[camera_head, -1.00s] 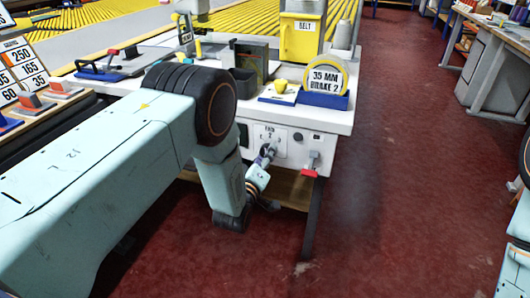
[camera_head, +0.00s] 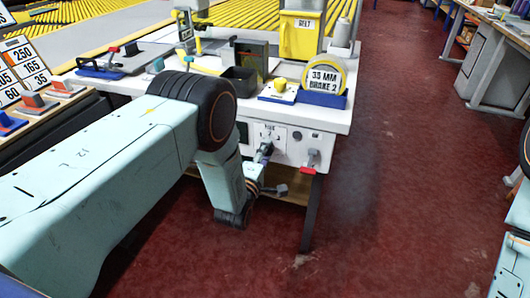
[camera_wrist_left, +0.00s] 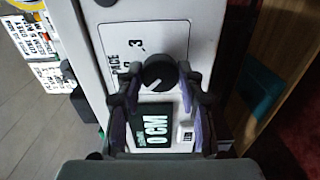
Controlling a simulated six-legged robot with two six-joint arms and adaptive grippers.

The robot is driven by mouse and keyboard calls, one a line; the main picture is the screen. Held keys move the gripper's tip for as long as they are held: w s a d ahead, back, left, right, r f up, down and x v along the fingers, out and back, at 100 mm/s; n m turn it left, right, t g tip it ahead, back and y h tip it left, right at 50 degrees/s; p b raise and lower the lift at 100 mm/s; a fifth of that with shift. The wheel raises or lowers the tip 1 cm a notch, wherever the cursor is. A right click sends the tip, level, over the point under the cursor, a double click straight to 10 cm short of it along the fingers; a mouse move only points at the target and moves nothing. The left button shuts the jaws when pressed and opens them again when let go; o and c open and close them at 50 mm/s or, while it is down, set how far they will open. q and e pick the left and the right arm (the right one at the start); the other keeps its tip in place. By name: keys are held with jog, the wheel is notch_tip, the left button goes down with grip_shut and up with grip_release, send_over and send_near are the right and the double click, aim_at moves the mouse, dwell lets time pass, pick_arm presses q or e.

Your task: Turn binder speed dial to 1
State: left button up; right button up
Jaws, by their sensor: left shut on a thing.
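The speed dial is a round black knob (camera_wrist_left: 160,72) with a pale pointer line, on a white panel printed "PACE" and a "3". The line points toward the lower left in the wrist view. My left gripper (camera_wrist_left: 160,84) has its dark fingers on both sides of the knob and is shut on it. In the head view the left gripper (camera_head: 265,152) reaches the white front panel (camera_head: 270,133) of the binder bench and hides most of the dial. My right gripper is out of view.
A small display reading "0 CM" (camera_wrist_left: 155,130) sits beside the dial. A "35 MM" binding roll (camera_head: 324,80) stands on the bench top (camera_head: 240,108). The red floor to the right is clear.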

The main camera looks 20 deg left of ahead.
pick_arm(q)
jog(key=shift+s+f, duration=0.1)
jog(key=shift+f, duration=0.05)
dwell(0.3)
jog(key=o, duration=1.2)
jog(key=shift+c, duration=0.2)
jog(key=s, duration=1.2)
jog(key=shift+a, duration=0.2)
